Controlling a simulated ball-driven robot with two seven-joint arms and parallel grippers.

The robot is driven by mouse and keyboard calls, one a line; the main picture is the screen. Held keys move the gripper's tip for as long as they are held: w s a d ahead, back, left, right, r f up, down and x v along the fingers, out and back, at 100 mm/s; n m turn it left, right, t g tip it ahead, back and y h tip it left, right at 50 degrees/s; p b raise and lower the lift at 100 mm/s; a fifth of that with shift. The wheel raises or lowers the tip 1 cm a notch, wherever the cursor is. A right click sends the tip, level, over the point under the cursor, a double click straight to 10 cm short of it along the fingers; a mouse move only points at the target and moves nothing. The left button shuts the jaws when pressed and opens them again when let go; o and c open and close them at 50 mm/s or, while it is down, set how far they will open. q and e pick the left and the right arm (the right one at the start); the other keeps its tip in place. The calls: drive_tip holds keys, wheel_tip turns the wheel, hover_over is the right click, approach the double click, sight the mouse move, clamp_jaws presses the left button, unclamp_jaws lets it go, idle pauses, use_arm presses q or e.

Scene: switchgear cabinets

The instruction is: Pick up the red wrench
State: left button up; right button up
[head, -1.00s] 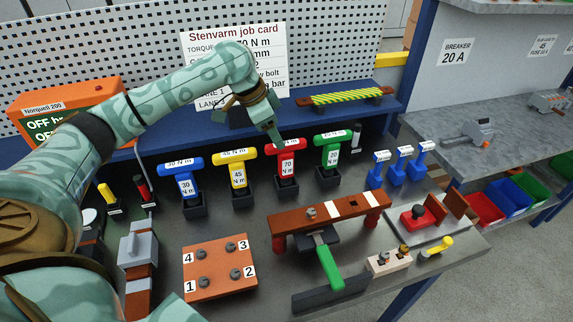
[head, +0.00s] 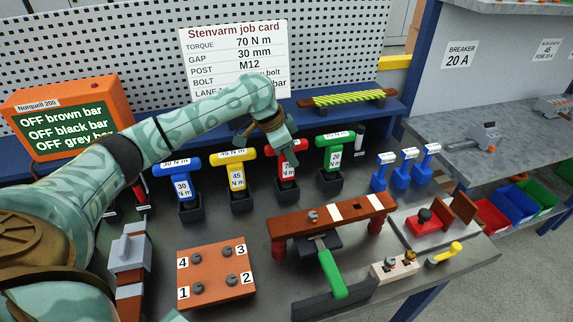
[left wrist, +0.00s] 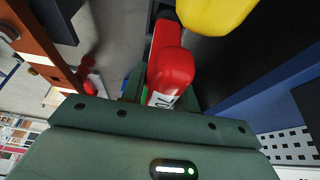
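The red wrench (head: 302,146) stands upright in its dark holder, with a 70 N m label on it, between the yellow and green wrenches in the head view. My left gripper (head: 287,158) is down at its T-handle and covers part of it. In the left wrist view the red wrench (left wrist: 172,68) lies straight ahead of the gripper, its near end by the palm. The fingertips are largely hidden, so I cannot tell whether they grip the handle or only stand around it. My right gripper is not in view.
The yellow wrench (head: 236,155) stands close on the left, the green one (head: 335,139) on the right, and a blue one (head: 177,166) farther left. A brown bar (head: 346,209) on red posts and a numbered bolt plate (head: 216,285) lie in front. The pegboard (head: 330,50) stands behind.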

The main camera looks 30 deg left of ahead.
use_arm(q)
clamp_jaws()
drive_tip(key=shift+r, duration=0.1)
drive_tip(key=shift+w+r, duration=0.1)
drive_tip(key=shift+r, duration=0.25)
wheel_tip(320, 180, up, 9)
drive_tip(key=p, duration=0.3)
drive_tip(key=shift+r+p, duration=0.1)
drive_tip(key=shift+p, duration=0.25)
